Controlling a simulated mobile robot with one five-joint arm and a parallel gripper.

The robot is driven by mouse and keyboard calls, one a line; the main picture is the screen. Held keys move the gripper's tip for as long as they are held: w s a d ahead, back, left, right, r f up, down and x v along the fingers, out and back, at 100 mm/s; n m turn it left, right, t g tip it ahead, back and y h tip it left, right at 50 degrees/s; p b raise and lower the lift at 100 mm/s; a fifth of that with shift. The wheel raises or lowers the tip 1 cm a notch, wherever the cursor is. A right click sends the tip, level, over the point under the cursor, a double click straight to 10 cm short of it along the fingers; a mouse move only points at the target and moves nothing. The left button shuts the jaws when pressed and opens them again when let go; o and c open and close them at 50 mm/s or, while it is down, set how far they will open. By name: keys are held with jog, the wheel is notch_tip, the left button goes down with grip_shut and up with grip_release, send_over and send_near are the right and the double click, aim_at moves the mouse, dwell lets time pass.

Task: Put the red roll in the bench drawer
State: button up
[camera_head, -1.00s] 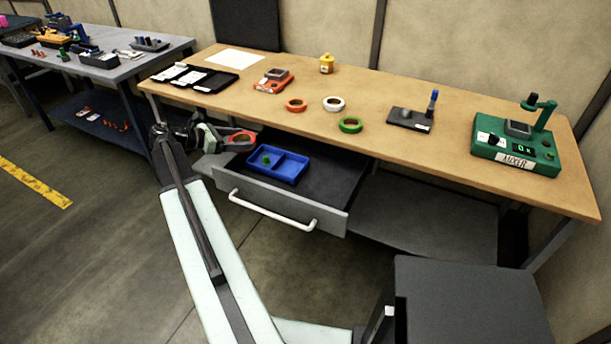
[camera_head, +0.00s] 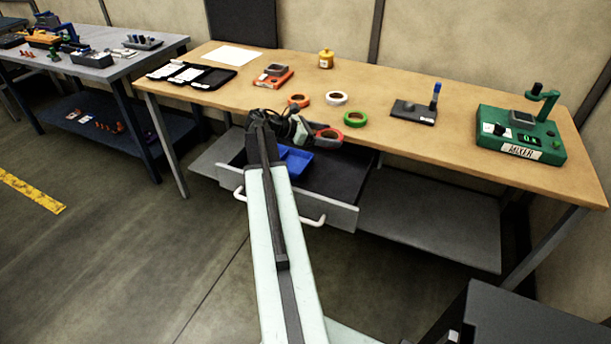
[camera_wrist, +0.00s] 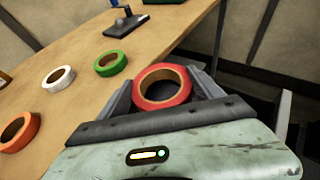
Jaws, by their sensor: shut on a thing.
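The red roll (camera_wrist: 163,96) is held between the fingers of my gripper (camera_wrist: 165,88) in the wrist view. In the head view my gripper (camera_head: 322,135) is shut on the red roll (camera_head: 328,136), above the open bench drawer (camera_head: 335,200). The drawer is pulled out below the wooden bench top and has a white bar handle. A blue divided tray (camera_head: 297,163) lies inside it, partly hidden by my arm. The right part of the drawer floor looks bare and dark.
On the bench top (camera_head: 460,140) lie an orange roll (camera_head: 299,100), a white roll (camera_head: 336,98) and a green roll (camera_head: 355,119), close to the drawer side. A green mixer (camera_head: 520,135) stands at the right. A grey shelf (camera_head: 430,220) lies below the bench.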

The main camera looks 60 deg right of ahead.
jog(key=shift+n+h, duration=0.3)
jog(key=shift+h, duration=0.1)
jog(key=s+f+b, duration=0.1)
jog(key=f+b, duration=0.3)
jog(key=f, duration=0.1)
jog(key=s+f+b, duration=0.1)
jog(key=f+b, duration=0.4)
jog(key=s+d+f+b, duration=0.1)
jog(key=s+f+b, duration=0.1)
jog(key=f+b, duration=0.2)
jog(key=shift+f, duration=0.7)
jog(key=o, duration=1.4)
jog(key=shift+r, duration=0.1)
